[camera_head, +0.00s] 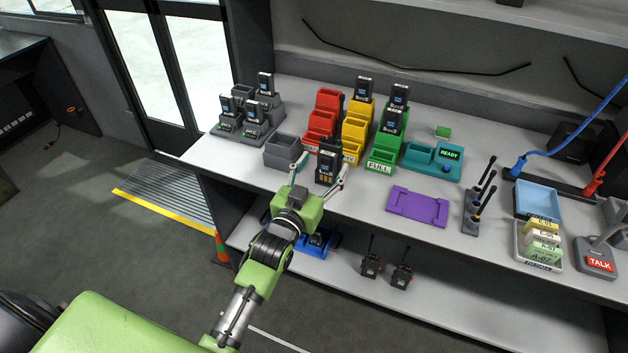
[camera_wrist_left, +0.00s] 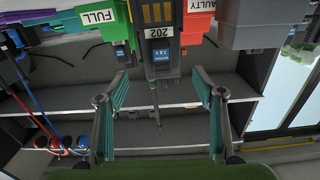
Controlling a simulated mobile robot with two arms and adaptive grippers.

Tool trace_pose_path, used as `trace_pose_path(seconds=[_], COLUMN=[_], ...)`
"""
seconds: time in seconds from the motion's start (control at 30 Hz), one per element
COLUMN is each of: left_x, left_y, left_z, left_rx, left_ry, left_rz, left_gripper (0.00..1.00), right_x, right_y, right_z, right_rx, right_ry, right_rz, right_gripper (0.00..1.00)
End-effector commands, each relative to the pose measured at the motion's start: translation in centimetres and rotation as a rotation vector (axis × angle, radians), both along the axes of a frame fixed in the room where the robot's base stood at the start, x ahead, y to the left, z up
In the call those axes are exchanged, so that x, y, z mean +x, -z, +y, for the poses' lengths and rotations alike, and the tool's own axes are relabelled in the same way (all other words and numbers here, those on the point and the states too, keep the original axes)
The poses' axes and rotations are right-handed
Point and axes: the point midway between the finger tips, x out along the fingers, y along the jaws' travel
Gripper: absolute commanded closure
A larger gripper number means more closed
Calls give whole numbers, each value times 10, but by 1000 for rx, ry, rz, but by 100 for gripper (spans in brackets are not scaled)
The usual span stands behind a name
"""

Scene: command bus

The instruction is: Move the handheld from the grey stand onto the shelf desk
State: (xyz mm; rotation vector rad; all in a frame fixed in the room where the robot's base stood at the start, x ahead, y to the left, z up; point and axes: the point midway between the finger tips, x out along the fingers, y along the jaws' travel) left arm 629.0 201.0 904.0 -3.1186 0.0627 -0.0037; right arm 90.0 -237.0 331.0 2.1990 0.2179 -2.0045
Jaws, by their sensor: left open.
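A dark handheld (camera_head: 327,168) with a white label stands upright near the front edge of the shelf desk (camera_head: 375,175). In the left wrist view the picture is upside down, and a dark handheld marked 202 (camera_wrist_left: 158,42) shows at top middle. My left gripper (camera_head: 323,163) is open, its fingers on either side of the handheld in the head view. In the left wrist view the left gripper (camera_wrist_left: 160,78) has wide gaps to the handheld. What supports the handheld is hidden. My right gripper is out of view.
Red, yellow and green bins (camera_head: 381,148) stand behind the handheld. A grey charger (camera_head: 228,130) with several handhelds is at left, a teal READY box (camera_head: 418,157) at right. A purple tray (camera_head: 418,207) lies right. Two radios (camera_head: 402,275) stand on the lower shelf.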

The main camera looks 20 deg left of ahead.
Motion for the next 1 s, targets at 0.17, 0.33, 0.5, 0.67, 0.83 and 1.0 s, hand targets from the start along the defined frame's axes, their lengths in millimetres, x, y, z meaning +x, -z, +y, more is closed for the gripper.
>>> trace_pose_path(seconds=[0.17,0.33,0.5,0.67,0.83,1.0], left_x=[-33,-51,-57,-57,-57,-58], left_y=[1,0,0,0,0,2], left_z=[1,2,2,2,2,2], left_rx=[0,0,0,0,0,1], left_ry=[0,0,0,0,0,0], left_rz=[1,0,-1,-1,-1,9], left_gripper=[38,38,38,38,38,38], right_x=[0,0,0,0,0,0], right_y=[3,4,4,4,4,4], right_z=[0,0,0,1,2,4], right_rx=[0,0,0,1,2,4], right_ry=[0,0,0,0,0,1], right_rz=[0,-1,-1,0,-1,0], right_gripper=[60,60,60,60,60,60])
